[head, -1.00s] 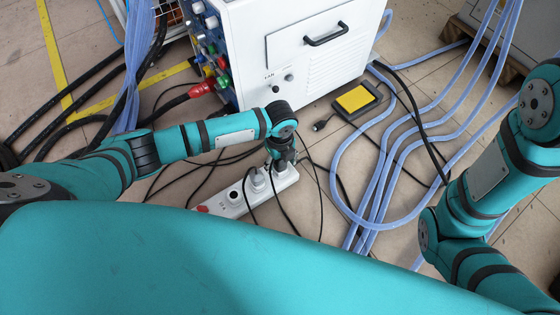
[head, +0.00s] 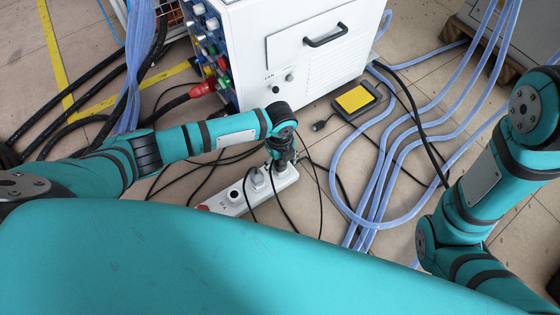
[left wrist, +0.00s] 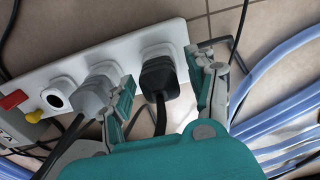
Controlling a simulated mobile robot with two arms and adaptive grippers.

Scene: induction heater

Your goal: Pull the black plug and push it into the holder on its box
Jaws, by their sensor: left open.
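In the left wrist view a black plug (left wrist: 158,76) sits in the end socket of a white power strip (left wrist: 118,52), its cable running down toward my gripper. My left gripper (left wrist: 172,78) is open, with one finger on each side of the black plug. I cannot tell whether either finger touches it. In the head view the left gripper (head: 280,158) points down over the far end of the power strip (head: 229,200) and hides the black plug. My right arm is at the right, but its gripper is out of view. I cannot make out the holder or its box with certainty.
A grey plug (left wrist: 97,92) sits in the neighbouring socket, close to my left finger. A white cabinet (head: 258,50) stands behind the strip. A black box with a yellow top (head: 356,100) lies on the floor. Blue hoses (head: 385,165) and loose black cables surround the strip.

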